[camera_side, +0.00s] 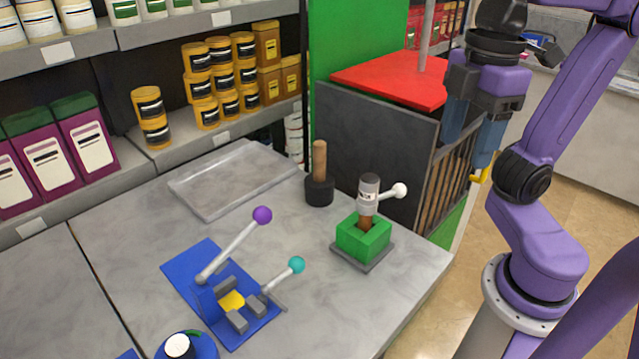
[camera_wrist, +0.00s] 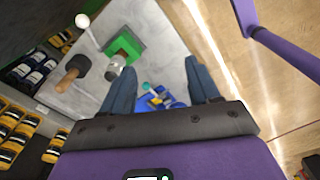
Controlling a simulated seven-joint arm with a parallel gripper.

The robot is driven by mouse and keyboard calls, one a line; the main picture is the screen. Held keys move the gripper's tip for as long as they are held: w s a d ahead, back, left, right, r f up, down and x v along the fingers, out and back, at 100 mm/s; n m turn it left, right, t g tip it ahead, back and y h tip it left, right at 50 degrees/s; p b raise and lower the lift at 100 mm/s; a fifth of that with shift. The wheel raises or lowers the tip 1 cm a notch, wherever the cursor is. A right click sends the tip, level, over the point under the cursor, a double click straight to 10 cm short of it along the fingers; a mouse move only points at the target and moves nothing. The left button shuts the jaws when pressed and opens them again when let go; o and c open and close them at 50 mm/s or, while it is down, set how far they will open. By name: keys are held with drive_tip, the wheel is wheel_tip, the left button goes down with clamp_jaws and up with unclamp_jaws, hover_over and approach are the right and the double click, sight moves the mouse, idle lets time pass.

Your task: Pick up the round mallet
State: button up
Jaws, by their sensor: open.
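The round mallet (camera_side: 319,188) stands on the grey table, its black round head down and its wooden handle pointing up. It also shows in the wrist view (camera_wrist: 77,66), left of the fingers, with the handle pointing down-left. My gripper (camera_side: 469,150) is open and empty, with two blue fingers pointing down. It is high up and well to the right of the mallet in the side view, beyond the table's edge. In the wrist view the gripper (camera_wrist: 158,68) has a wide gap between its fingers, and the mallet is outside that gap.
A green block (camera_side: 363,238) with a grey cylinder and white-knobbed lever stands right of the mallet. A clear tray (camera_side: 233,178) lies left of it. A blue fixture (camera_side: 225,290) with purple and teal knobs is in front. A dark cabinet with a red top (camera_side: 395,75) stands behind.

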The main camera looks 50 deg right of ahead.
drive_tip(key=w+a+r+m, duration=0.3)
drive_tip(key=w+r+m, duration=0.2)
drive_tip(key=w+m, duration=0.4)
drive_tip(key=m, duration=2.5)
hover_over(319, 143)
drive_tip(key=f, duration=1.8)
drive_tip(key=shift+s+d, duration=0.1)
drive_tip(key=shift+s, duration=0.1)
drive_tip(key=shift+w+f, duration=0.15)
drive_tip(key=shift+f, duration=2.75)
